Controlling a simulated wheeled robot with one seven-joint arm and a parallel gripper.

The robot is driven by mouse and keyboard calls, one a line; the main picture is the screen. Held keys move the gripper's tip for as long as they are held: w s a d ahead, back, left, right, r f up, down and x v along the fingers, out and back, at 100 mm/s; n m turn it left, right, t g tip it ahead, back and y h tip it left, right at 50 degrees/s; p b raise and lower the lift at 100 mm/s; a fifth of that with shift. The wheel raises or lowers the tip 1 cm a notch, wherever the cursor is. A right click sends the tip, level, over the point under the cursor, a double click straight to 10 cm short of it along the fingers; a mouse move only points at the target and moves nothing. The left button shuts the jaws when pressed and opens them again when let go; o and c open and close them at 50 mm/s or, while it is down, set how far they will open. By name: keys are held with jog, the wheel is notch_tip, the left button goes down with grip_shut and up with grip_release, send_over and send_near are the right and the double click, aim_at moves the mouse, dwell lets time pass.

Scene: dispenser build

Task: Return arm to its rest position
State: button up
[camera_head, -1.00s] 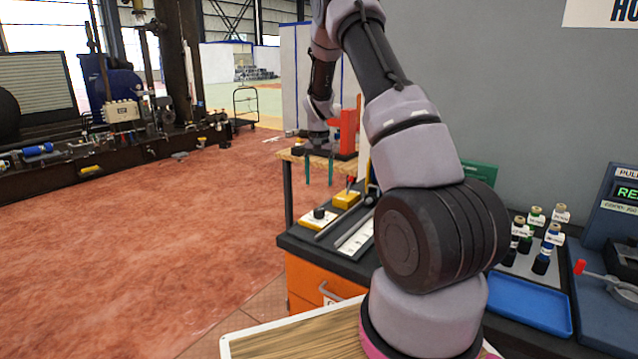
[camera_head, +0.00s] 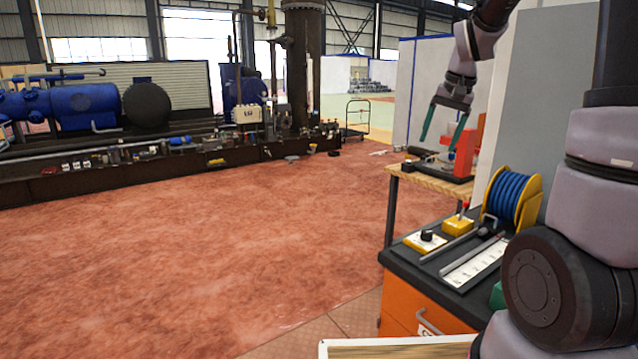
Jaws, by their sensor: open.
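My gripper (camera_head: 443,122) shows at the upper right, with its two green fingers spread apart and pointing down. Nothing is between the fingers. It hangs near a red block-like fixture (camera_head: 466,150) on a small wooden stand (camera_head: 432,181); I cannot tell whether they touch. My arm (camera_head: 585,235) rises along the right edge, and its upper part runs out of the picture.
An orange workbench (camera_head: 405,304) with a dark top carries a blue hose reel (camera_head: 513,197), a yellow box with a red knob (camera_head: 458,225) and a black-knobbed panel (camera_head: 426,240). Open red floor (camera_head: 190,255) lies to the left. Blue machinery (camera_head: 75,103) stands far left.

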jog(key=s+a+r+t, duration=0.1)
jog(key=s+r, duration=0.1)
jog(key=s, duration=0.5)
jog(key=s+a+r+t, duration=0.1)
jog(key=s+a+r, duration=0.1)
jog(key=s, duration=0.6)
jog(key=s+a+r+n+t, duration=0.1)
jog(key=s+a+r, duration=0.1)
jog(key=s, duration=0.5)
jog(key=shift+s+r+t+y, duration=0.15)
jog(key=shift+r+t+y, duration=0.25)
jog(key=shift+r, duration=0.4)
